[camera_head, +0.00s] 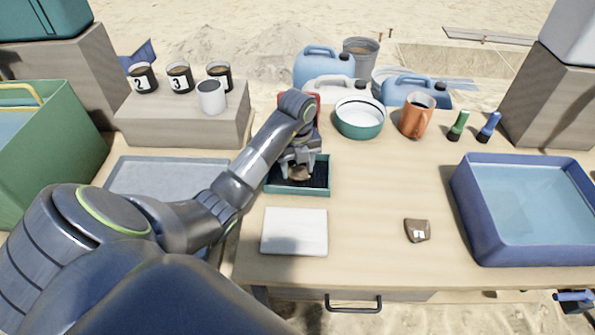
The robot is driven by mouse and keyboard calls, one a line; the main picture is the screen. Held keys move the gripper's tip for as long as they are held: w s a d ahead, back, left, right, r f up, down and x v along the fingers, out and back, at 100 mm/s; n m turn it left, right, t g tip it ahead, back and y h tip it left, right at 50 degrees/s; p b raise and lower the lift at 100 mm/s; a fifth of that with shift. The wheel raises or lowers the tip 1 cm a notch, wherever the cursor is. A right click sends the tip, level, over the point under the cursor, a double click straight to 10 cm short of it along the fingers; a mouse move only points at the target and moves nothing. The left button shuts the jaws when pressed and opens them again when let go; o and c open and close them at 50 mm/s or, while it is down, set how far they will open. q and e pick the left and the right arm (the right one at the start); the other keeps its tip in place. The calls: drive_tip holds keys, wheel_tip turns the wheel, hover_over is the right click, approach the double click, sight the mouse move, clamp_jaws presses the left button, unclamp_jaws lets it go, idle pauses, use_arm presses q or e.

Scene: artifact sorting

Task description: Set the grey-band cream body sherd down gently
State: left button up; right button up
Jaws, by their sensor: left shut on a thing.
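My left gripper (298,165) reaches down over a small teal tray with a dark lining (319,184) near the middle of the table. It is shut on a small brownish sherd (298,175), held at or just above the tray's floor. I cannot tell whether the sherd touches the lining. Its band is not clear at this size, and the fingers hide part of it. Another brown sherd (417,231) with a small white label lies on the table to the right. My right gripper does not show.
A white flat slab (294,232) lies in front of the tray. A blue basin of water (480,237) stands at the right. Behind are a teal-white bowl (360,122), an orange mug (416,118) and jugs (322,68). A grey tray (150,177) is left.

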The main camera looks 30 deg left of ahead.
use_arm(q)
drive_tip(key=shift+f, duration=0.1)
drive_tip(key=o, duration=1)
drive_tip(key=shift+c, duration=0.2)
